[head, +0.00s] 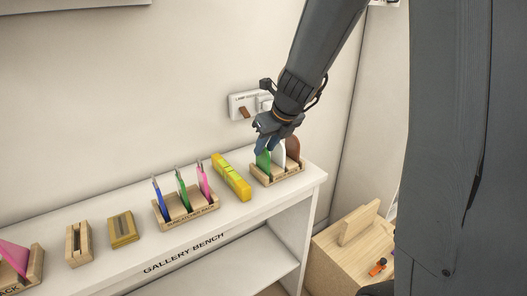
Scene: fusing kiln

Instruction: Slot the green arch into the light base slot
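The green arch (263,159) stands upright in a wooden rack (288,181) at the right end of the bench, beside a white arch (278,155) and a brown arch (292,148). My gripper (264,147) is at the top of the green arch and partly covers it. I cannot tell whether the fingers are open or closed on it. The light base (70,258), a pale wooden block with a dark slot, sits on the bench at left. A darker, yellowish slotted base (116,240) stands just right of it.
A middle rack (188,217) holds blue, green and pink upright pieces. A yellow level-like bar (231,178) lies between the two racks. Another rack (36,274) with a pink piece is at far left. A wall socket (246,103) is behind my arm.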

